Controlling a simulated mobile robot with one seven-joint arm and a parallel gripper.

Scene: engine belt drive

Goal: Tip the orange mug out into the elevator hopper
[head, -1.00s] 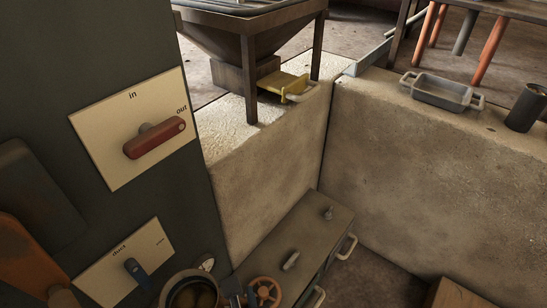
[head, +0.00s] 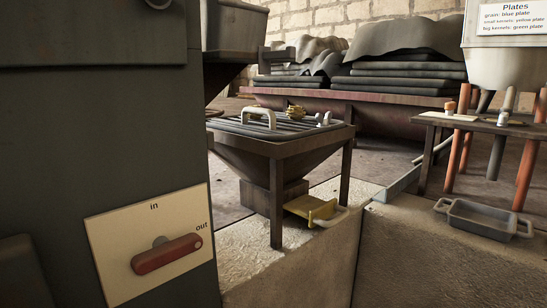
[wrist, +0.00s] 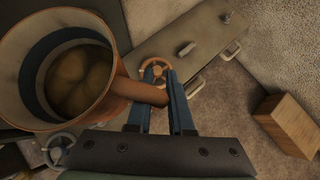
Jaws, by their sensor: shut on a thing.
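The orange mug (wrist: 118,38) is at the left of the wrist view, its mouth toward the camera. Its inside is dark blue-grey, and brown rounded contents (wrist: 78,78) lie in it. My gripper (wrist: 158,97) has its blue fingers shut on the mug's handle (wrist: 140,91). Neither mug nor gripper shows in the head view. A dark hopper on legs (head: 290,160), with a slatted top, stands in the middle of the head view. A yellow slide (head: 314,210) is under it. I cannot tell whether this is the elevator hopper.
A dark panel with a red in/out lever (head: 166,255) fills the left of the head view. A grey tray (head: 482,218) sits on the ledge at right. Below the mug, the wrist view shows a grey cabinet (wrist: 190,35) and a wooden block (wrist: 288,125).

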